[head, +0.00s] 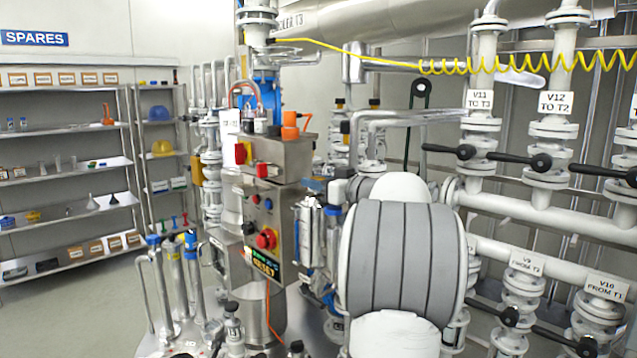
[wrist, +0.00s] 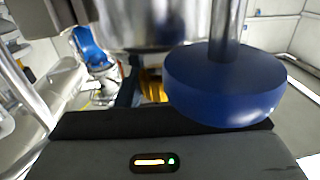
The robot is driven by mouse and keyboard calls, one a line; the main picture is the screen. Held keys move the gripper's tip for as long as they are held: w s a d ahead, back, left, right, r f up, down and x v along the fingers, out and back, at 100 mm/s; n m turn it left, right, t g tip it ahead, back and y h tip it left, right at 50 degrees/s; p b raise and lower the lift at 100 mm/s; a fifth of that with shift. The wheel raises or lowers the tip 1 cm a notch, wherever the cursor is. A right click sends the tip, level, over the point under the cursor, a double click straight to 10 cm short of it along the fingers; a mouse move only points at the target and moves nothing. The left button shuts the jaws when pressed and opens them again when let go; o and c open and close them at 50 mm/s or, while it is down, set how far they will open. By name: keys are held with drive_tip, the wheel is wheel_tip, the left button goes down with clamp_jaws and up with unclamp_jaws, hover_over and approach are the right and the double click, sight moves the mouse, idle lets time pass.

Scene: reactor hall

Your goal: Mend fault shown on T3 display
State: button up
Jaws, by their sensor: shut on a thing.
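The steel control box (head: 268,215) stands left of centre in the head view, with red and dark buttons. A small display (head: 265,262) on its lower front shows green and yellow characters too small to read surely. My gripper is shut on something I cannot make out. A round blue piece (wrist: 225,85) on a steel rod overlaps its front edge. A yellow part (wrist: 152,86) shows beyond.
Spares shelves (head: 65,165) stand at the left. Valves with black levers (head: 540,160) and white pipes fill the right. A yellow coiled line (head: 490,67) hangs across the top. Open floor (head: 75,310) lies at lower left.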

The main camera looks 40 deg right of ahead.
drive_tip(key=shift+c, duration=1.3)
